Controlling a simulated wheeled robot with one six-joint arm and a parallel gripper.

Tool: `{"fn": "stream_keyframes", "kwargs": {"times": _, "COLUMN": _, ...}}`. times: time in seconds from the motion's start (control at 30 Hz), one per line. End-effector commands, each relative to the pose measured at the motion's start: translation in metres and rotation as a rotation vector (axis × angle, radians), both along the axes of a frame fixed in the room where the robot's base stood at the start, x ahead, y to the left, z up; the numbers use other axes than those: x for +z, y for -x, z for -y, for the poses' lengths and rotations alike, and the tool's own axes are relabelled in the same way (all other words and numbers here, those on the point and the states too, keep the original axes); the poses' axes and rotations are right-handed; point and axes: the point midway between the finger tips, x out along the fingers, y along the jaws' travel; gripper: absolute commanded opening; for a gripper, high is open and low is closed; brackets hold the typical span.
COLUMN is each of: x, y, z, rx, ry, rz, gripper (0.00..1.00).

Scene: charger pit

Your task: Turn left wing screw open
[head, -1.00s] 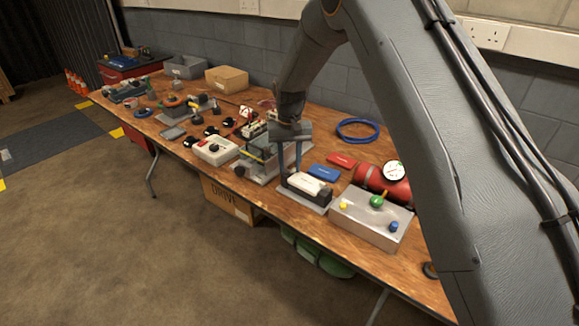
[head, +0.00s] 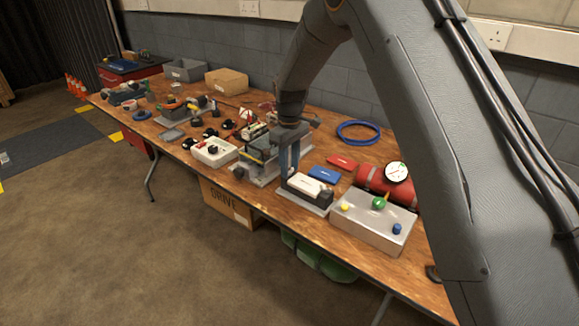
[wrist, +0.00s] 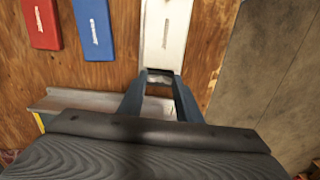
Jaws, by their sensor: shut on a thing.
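A white-topped block (head: 306,184) with dark ends sits on a grey base plate (head: 314,208) at the front of the bench. Its white top (wrist: 167,35) fills the upper middle of the wrist view. My gripper (head: 290,174) points down at the block's left end. In the wrist view my gripper (wrist: 162,80) has its two fingers close around a small part at the near end of the white top. The left wing screw is mostly hidden between the fingers, and its angle cannot be told.
Blue (head: 324,174) and red (head: 342,162) flat packs lie behind the block. A grey box with coloured knobs (head: 368,226) and a red cylinder with a gauge (head: 372,181) stand to the right. A grey machine (head: 262,160) stands close on the left.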

Motion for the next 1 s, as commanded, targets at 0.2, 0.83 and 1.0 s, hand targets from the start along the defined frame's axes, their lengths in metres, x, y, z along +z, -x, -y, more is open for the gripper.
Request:
{"fn": "stream_keyframes", "kwargs": {"times": 0.2, "x": 0.0005, "y": -0.0001, "z": -0.0003, "rx": 0.046, "ry": -0.001, "rz": 0.001, "gripper": 0.09}}
{"fn": "stream_keyframes", "kwargs": {"times": 0.83, "x": 0.0005, "y": -0.0002, "z": -0.0002, "rx": 0.056, "ry": -0.001, "rz": 0.001, "gripper": 0.5}}
{"fn": "stream_keyframes", "kwargs": {"times": 1.0, "x": 0.0002, "y": -0.0001, "z": 0.0, "rx": 0.055, "ry": 0.0, "rz": 0.0, "gripper": 0.5}}
